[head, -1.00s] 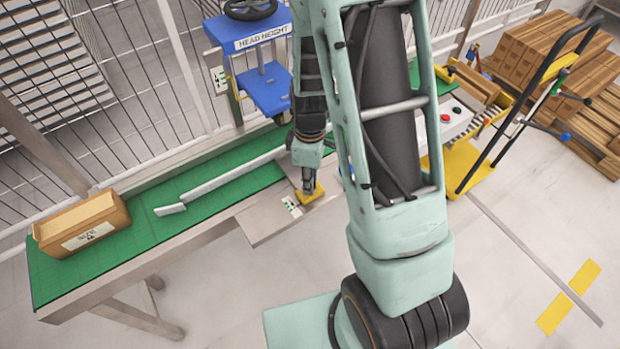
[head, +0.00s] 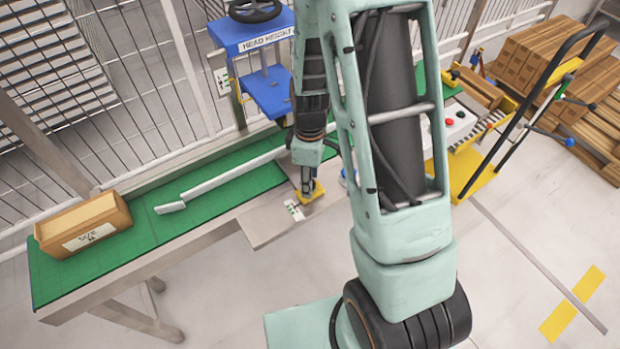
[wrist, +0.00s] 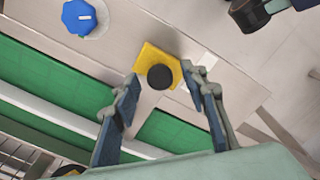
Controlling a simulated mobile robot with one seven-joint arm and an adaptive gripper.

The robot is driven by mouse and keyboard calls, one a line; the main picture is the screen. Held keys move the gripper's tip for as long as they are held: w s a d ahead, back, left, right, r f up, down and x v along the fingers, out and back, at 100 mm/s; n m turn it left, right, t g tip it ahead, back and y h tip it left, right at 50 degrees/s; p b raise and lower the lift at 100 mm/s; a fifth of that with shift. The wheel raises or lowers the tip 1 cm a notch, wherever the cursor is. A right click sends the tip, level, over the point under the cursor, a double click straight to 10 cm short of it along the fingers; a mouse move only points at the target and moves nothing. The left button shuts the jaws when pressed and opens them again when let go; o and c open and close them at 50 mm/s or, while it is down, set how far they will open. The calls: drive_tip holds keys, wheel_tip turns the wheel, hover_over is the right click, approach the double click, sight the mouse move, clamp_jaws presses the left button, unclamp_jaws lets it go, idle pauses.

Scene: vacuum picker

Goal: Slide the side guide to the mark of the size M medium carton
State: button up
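The side guide is a long white rail (head: 225,177) lying along the green belt, with a bent end at the left. Its yellow slider plate with a black knob (wrist: 160,77) sits on the steel side plate; the yellow (head: 318,189) also shows in the head view. My gripper (wrist: 160,88) is open, its fingers on either side of the knob with gaps visible; whether they touch the yellow plate I cannot tell. A white card with green marks (head: 293,210) is beside the slider, too small to read. The medium carton (head: 85,225), labelled M, stands on the belt's left end.
A blue knob (wrist: 80,16) stands on the steel plate. A blue head-height unit (head: 262,60) rises behind the belt at the fence. A yellow trolley (head: 470,170) and stacked boxes (head: 545,55) are at the right. The floor in front is clear.

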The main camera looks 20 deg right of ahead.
wheel_tip(320, 180, up, 12)
idle(0.7)
idle(0.4)
